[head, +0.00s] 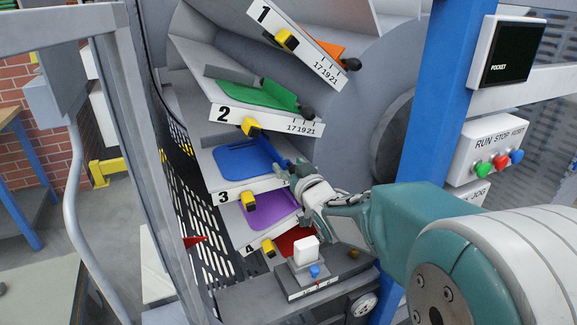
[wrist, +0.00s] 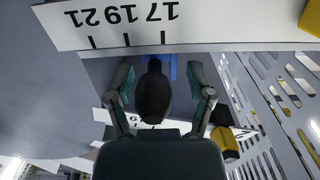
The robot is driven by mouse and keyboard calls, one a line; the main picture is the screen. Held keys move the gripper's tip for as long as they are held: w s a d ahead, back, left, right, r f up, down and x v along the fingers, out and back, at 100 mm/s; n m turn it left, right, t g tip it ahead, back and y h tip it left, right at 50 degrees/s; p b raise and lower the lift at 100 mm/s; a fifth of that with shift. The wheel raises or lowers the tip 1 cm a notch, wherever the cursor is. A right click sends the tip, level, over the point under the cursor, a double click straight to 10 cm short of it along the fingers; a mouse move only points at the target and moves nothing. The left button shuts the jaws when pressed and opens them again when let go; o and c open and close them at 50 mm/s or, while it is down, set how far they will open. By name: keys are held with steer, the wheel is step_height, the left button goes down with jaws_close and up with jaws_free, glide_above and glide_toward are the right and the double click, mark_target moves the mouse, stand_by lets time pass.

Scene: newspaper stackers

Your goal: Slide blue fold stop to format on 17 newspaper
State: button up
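The blue fold stop (head: 246,160) lies in pocket 3, behind the white scale plate (head: 235,194) marked 3. In the wrist view the plate (wrist: 110,22) reads 17, 19, 21 upside down. A bit of blue (wrist: 171,66) shows beside the 17 tick. A black knob (wrist: 154,96) stands between the fingers of my gripper (wrist: 160,78). The fingers are open around the knob, with a gap visible at its right side. In the head view my gripper (head: 296,170) is at the right end of the blue stop and hides the knob and scale numbers there.
Pocket 1 with an orange stop (head: 328,48) and pocket 2 with a green stop (head: 262,95) are above. A purple stop (head: 268,208) and a red one (head: 292,240) are below. A blue post (head: 440,90) and button box (head: 490,147) stand right.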

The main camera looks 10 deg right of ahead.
steer(key=s+d, duration=0.2)
steer(key=s, duration=0.9)
steer(key=shift+s+d, duration=0.15)
steer(key=shift+s, duration=0.25)
steer(key=shift+d, duration=0.1)
steer(key=s+a+f+m+g+h, duration=0.1)
steer(key=s+f+g, duration=0.2)
steer(key=s+g, duration=0.3)
steer(key=s+a+f+m+g+h, duration=0.1)
steer(key=s+g, duration=0.5)
steer(key=s, duration=0.7)
step_height(320, 180, down, 2)
steer(key=shift+s+a+h, duration=0.15)
steer(key=shift+s+h, duration=0.1)
steer(key=shift+h, duration=0.45)
